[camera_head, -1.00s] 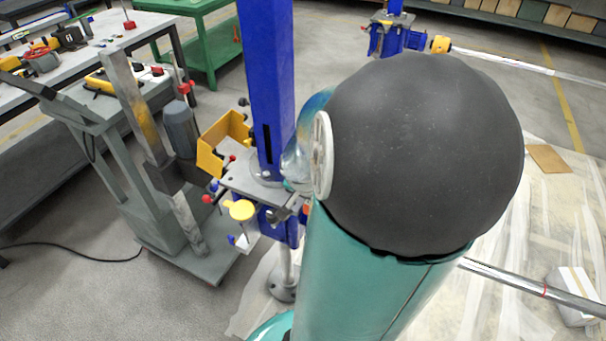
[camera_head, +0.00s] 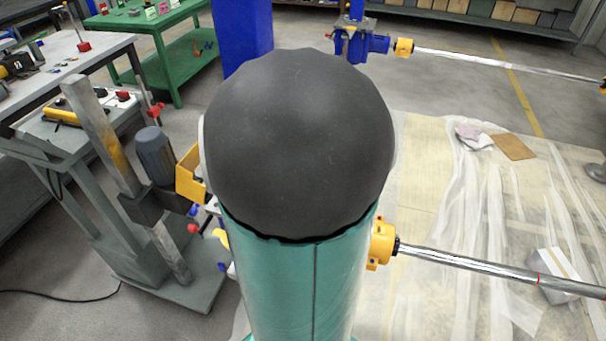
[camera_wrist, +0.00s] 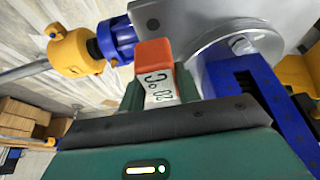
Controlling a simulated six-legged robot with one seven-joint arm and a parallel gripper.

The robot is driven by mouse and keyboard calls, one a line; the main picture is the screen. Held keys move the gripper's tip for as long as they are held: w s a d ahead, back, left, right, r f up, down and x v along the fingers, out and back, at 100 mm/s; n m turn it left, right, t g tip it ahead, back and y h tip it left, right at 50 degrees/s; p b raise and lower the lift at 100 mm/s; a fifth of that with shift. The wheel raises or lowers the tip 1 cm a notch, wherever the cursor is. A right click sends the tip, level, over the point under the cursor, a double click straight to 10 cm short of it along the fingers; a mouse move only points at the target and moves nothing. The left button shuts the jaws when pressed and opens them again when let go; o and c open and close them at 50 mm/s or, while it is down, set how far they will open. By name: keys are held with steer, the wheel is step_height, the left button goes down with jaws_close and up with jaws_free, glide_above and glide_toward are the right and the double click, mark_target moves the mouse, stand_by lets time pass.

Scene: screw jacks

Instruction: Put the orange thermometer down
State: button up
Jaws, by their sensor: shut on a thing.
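The orange thermometer (camera_wrist: 154,52) shows in the wrist view, with an orange end block and a white face with dark markings that look like 20 °C. My gripper (camera_wrist: 160,88) is shut on it, one green finger on each side. Behind it are a grey metal plate (camera_wrist: 190,25) and the blue body of a screw jack (camera_wrist: 255,85). I cannot tell whether the thermometer touches them. In the head view my own arm hides the gripper and the thermometer.
A blue column (camera_head: 243,38) stands behind my arm. A yellow coupling (camera_head: 383,245) with a steel shaft (camera_head: 480,268) extends right. A grey cart (camera_head: 165,265) with a motor (camera_head: 155,155) stands left. A green table (camera_head: 150,22) is farther back. Plastic sheeting (camera_head: 440,200) covers the right floor.

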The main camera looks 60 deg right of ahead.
steer(key=d, duration=0.5)
steer(key=w+d, duration=0.1)
steer(key=d, duration=0.4)
steer(key=w+d, duration=0.1)
steer(key=d, duration=0.3)
steer(key=shift+d, duration=0.4)
steer(key=shift+w+d+f, duration=0.1)
steer(key=shift+d+f, duration=0.05)
steer(key=shift+f, duration=1.6)
steer(key=shift+f, duration=0.2)
steer(key=o, duration=1.2)
steer(key=shift+c, duration=0.2)
steer(key=shift+r, duration=0.1)
steer(key=shift+r, duration=0.25)
steer(key=v, duration=1.1)
steer(key=shift+r, duration=0.3)
